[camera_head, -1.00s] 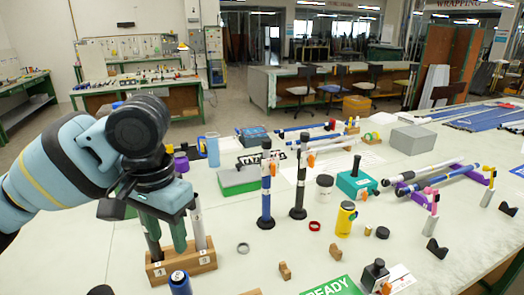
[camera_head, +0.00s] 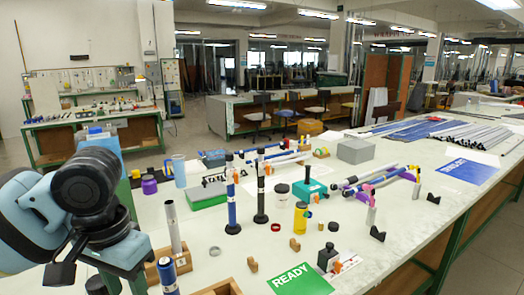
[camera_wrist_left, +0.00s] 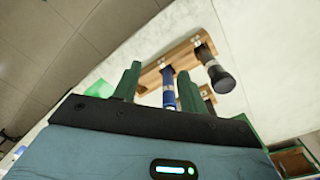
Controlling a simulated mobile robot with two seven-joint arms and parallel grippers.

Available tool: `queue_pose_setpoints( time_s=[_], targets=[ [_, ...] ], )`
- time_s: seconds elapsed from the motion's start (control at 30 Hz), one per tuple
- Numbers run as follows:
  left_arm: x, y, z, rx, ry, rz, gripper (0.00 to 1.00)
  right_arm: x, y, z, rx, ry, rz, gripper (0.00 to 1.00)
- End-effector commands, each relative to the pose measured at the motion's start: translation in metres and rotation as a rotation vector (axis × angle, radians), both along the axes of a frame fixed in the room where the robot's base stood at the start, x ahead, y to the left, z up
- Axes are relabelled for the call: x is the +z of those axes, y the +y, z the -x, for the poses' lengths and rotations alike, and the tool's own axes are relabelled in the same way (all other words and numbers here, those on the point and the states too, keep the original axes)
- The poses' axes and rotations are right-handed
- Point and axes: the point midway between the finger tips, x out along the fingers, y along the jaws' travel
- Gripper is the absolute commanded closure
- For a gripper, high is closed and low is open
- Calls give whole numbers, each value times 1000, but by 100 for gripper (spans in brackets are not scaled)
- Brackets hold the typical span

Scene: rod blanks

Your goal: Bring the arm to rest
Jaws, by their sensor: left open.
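My left arm comes in from the left in the head view. Its gripper (camera_head: 122,284) is low at the left, with its fingertips close to the bottom edge. In the left wrist view the two green fingers (camera_wrist_left: 158,78) stand apart. A blue rod (camera_wrist_left: 168,88) shows between them in the picture, further off than the fingers. A rod with a black end (camera_wrist_left: 220,76) is further right. In the head view a grey rod (camera_head: 174,228) stands upright in the rack, right of my gripper. My right gripper is not in view.
The white table carries two upright black-topped rods (camera_head: 232,200), a yellow bottle (camera_head: 300,218), a teal box (camera_head: 310,190), a green box (camera_head: 206,197) and a green READY card (camera_head: 299,281). A grey box (camera_head: 355,150) is further back. Bare tabletop lies at the right front.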

Motion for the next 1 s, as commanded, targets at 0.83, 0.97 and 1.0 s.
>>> queue_pose_setpoints(
  time_s=[0.83,0.97,1.0],
  targets=[
    [-179,-98,39,-199,-161,343,58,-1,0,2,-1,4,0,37],
    [-203,-100,53,-165,-194,373,58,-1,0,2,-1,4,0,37],
    [-211,-99,57,-150,-202,377,58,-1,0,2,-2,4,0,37]
  ],
)
